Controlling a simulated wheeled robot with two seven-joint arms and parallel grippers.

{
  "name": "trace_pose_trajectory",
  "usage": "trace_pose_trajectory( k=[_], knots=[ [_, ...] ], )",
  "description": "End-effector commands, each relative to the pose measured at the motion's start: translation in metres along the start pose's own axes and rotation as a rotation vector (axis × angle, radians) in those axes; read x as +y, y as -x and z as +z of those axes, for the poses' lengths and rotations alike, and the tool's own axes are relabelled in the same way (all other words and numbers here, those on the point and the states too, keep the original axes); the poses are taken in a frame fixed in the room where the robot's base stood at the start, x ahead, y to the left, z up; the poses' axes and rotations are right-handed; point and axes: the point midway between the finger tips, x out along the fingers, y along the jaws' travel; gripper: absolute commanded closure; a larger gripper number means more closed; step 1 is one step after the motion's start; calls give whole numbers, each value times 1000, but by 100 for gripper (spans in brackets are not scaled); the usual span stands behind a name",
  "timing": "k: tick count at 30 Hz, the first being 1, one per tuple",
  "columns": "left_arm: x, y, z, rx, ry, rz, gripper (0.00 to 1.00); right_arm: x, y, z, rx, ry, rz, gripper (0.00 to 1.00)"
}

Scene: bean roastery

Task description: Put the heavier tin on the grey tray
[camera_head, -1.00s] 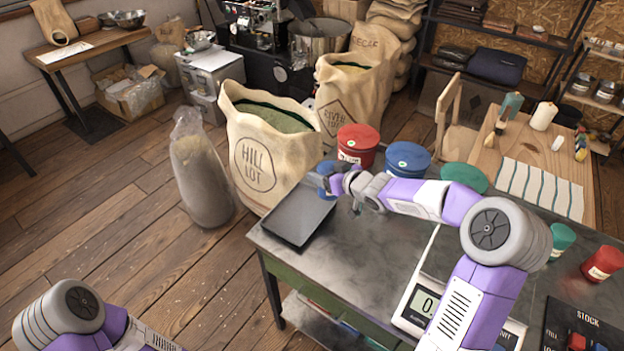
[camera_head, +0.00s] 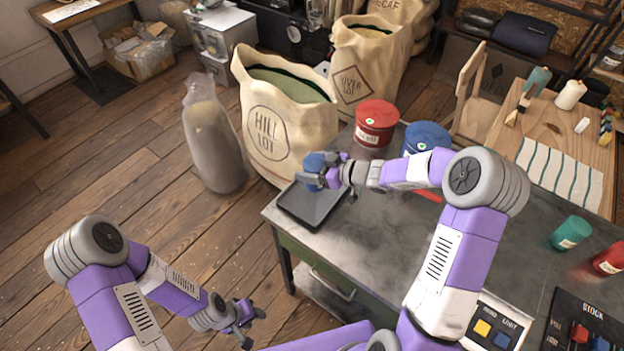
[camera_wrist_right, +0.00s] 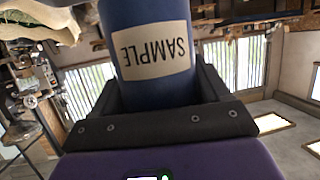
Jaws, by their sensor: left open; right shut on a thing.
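A blue tin (camera_head: 315,162) is held in my right gripper (camera_head: 322,178), over the grey tray (camera_head: 310,212) at the table's left corner. The right wrist view shows the blue tin (camera_wrist_right: 152,47) between both fingers, its SAMPLE label upside down in that picture. I cannot tell whether its base touches the tray; the gripper hides it. A green tin (camera_head: 571,232) and a red tin (camera_head: 609,259) stand on the right part of the table. My left gripper (camera_head: 250,320) is open and empty, low over the floor left of the table.
A large red canister (camera_head: 376,128) and a blue canister (camera_head: 427,137) stand at the table's back edge. Part of the scale's panel (camera_head: 497,328) shows beside my right arm. A stock board (camera_head: 588,325) lies at front right. A HILL LOT sack (camera_head: 285,125) stands behind the tray.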

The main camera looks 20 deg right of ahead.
Motion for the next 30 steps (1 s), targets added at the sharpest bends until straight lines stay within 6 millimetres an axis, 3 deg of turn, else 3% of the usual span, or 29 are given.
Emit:
trace_pose_trajectory(
  k=[12, 23, 24, 28, 30],
  knots=[
    [-4, -12, -1, 1, 0, 0, 57, 0, -15, 40, 2, 0, 1, 65],
    [-5, -13, -1, 1, 0, 0, 57, 1, -16, 43, 2, 1, 2, 65],
    [-5, -13, -1, 1, 0, 0, 57, 1, -16, 43, 1, 1, 2, 20],
    [-5, -13, -1, 1, 0, 0, 57, 1, -16, 43, 1, 1, 2, 0],
    [-5, -13, -1, 1, 0, 0, 57, 1, -16, 43, 1, 1, 2, 0]
  ],
)
